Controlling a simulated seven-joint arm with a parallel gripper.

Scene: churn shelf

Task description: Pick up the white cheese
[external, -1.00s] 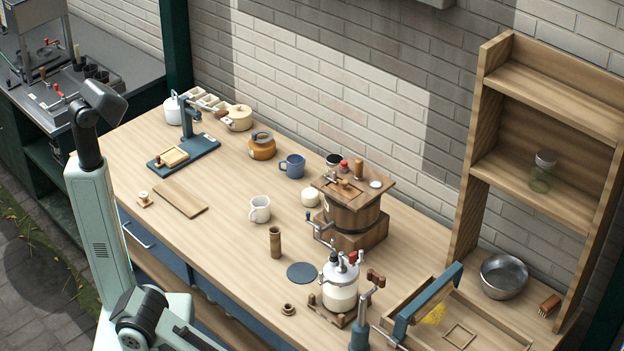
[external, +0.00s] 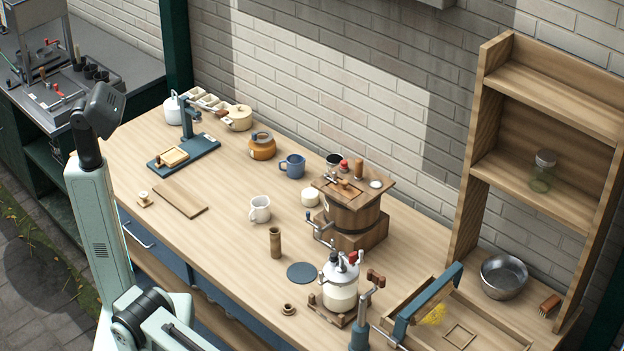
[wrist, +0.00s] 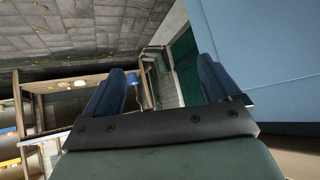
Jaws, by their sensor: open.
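A small round cream-white lump (external: 310,196) stands on the wooden table, behind and right of the white mug; it looks like the white cheese, though I cannot be sure. My gripper (wrist: 160,88) shows in the wrist view with its two dark blue fingers spread wide and nothing between them. My arm is at the left front of the table in the external view. The gripper cannot be made out there, and it is far from the lump. The wrist view does not show the lump.
Near the lump are a white mug (external: 260,209), a blue mug (external: 292,166) and a wooden churn (external: 351,215). A shelf (external: 485,150) rises at right. The table's left front is mostly clear.

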